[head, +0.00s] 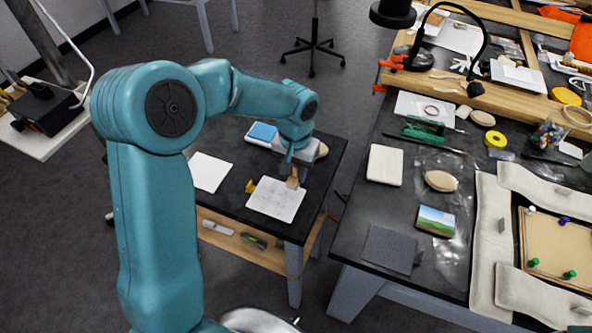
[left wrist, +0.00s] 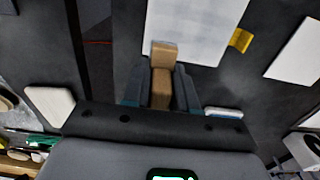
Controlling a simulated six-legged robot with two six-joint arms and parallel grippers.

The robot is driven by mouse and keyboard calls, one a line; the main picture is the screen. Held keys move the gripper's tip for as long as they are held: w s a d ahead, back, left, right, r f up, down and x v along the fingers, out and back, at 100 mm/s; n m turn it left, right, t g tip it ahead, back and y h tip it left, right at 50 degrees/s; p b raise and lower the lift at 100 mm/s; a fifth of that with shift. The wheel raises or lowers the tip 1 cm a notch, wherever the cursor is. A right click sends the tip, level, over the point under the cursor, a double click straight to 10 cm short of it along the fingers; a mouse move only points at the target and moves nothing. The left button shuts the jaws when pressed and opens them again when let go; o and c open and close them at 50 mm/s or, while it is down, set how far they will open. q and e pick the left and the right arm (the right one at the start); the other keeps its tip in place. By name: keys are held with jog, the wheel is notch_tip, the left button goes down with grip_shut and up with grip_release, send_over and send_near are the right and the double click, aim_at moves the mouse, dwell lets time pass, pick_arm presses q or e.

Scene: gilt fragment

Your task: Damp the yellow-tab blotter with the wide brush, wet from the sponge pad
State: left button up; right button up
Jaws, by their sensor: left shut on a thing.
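The yellow-tab blotter (head: 274,203) is a white sheet lying flat on the small black side table, its yellow tab (head: 251,186) at its upper left. In the left wrist view the blotter (left wrist: 190,32) and tab (left wrist: 240,40) also show. My left gripper (head: 293,168) is shut on the wooden wide brush (head: 292,181), which also shows between the fingers in the left wrist view (left wrist: 162,85). The brush end is over the blotter's far edge; I cannot tell if it touches. A blue pad (head: 262,132), probably the sponge pad, lies behind, partly hidden by my arm. My right gripper is not in view.
A second white sheet (head: 209,172) lies left of the blotter. The side table (head: 228,198) has a lower shelf with tools. A gap separates it from the large cluttered workbench (head: 345,245) on the right, with a lamp, boards and a framed panel.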

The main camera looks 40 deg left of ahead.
pick_arm(q)
notch_tip(320, 180, up, 2)
jog(key=shift+s+r+p, duration=0.1)
jog(key=shift+s+p, duration=0.05)
jog(key=shift+p, duration=0.4)
jog(key=shift+r+p, duration=0.55)
jog(key=shift+r, duration=0.3)
